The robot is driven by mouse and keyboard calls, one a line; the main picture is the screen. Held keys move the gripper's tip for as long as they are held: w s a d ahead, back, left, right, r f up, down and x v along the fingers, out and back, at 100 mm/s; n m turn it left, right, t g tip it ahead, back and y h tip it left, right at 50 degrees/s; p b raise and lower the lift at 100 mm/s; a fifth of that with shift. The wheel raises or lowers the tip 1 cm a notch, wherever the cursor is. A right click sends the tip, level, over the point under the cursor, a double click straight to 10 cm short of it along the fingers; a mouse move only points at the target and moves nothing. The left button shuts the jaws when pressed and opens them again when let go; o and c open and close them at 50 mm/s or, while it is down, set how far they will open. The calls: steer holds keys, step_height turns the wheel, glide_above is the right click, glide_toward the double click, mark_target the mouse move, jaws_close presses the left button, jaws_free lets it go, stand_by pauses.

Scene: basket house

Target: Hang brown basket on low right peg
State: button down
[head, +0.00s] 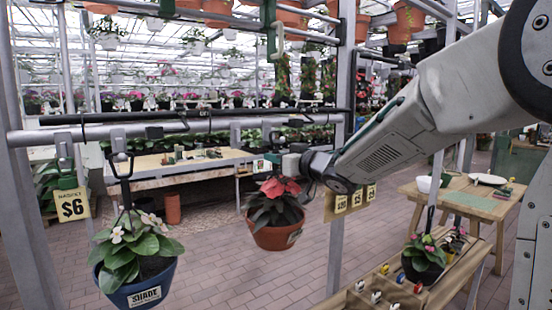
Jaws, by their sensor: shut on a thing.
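The brown basket (275,236) is a terracotta-brown pot with a red-leaved plant and a small label. It hangs upright in the air below my gripper (275,163), clear of the floor. My gripper is shut on its hanger, which is mostly hidden by the jaws and leaves. The low rail (180,130) runs across the frame at left, with grey pegs along it. A blue basket (137,290) with white flowers hangs from the low rail on a dark hanger.
A metal post (343,130) stands just right of the brown basket. A yellow price sign (72,205) hangs at far left. A wooden bench (190,168) stands behind. A black basket (423,268) with pink flowers is at lower right, near a wooden crate (345,300).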

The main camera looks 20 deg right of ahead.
steer(key=shift+f, duration=0.6)
stand_by(0.3)
